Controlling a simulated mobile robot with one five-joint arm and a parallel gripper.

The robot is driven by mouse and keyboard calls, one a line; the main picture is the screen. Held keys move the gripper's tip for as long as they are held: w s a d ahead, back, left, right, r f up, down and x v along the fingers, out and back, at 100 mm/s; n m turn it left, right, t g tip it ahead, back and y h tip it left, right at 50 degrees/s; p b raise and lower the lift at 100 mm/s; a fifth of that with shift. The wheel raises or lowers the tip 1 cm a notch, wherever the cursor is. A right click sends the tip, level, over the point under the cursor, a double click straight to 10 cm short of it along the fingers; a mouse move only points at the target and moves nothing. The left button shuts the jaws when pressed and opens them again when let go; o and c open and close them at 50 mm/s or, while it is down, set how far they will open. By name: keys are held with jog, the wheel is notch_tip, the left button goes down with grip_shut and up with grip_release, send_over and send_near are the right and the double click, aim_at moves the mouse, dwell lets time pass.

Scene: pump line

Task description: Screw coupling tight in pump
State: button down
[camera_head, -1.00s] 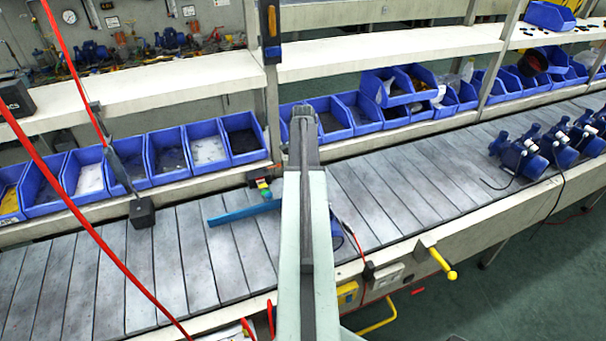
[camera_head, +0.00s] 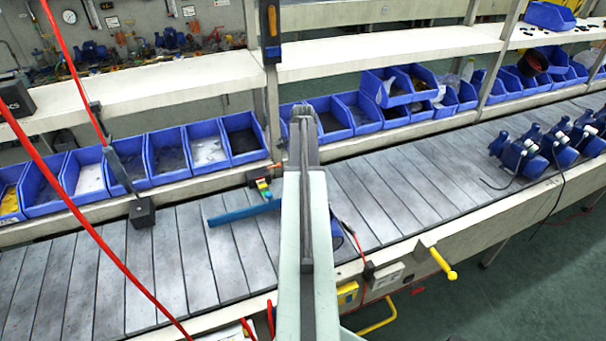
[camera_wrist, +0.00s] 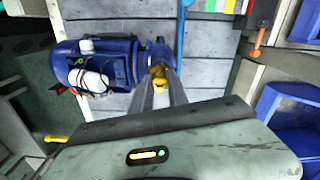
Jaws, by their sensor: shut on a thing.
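The blue pump (camera_wrist: 105,62) lies on the conveyor in the wrist view, its body to the left and its rounded blue end by my gripper. In the head view only a small dark blue part of it (camera_head: 336,233) shows beside my arm. The coupling (camera_wrist: 158,71) is a small yellow brass piece at the blue end of the pump. My gripper (camera_wrist: 159,84) is shut on it. Coupling and pump end meet or overlap in the picture; how deep the coupling sits is hidden. In the head view my arm hides the gripper and coupling.
A blue bar (camera_head: 244,212) lies on the slatted conveyor (camera_head: 150,262) left of my arm. Blue bins (camera_head: 207,148) line the back. Several more blue pumps (camera_head: 520,157) stand at the right. A red hose (camera_head: 90,225) crosses the left. Conveyor slats between are mostly clear.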

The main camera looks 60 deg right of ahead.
jog(key=m, duration=0.2)
jog(key=shift+m, duration=0.4)
jog(key=shift+m, duration=1.7)
jog(key=m, duration=0.3)
jog(key=c, duration=1.3)
grip_release()
jog(key=shift+c, duration=0.2)
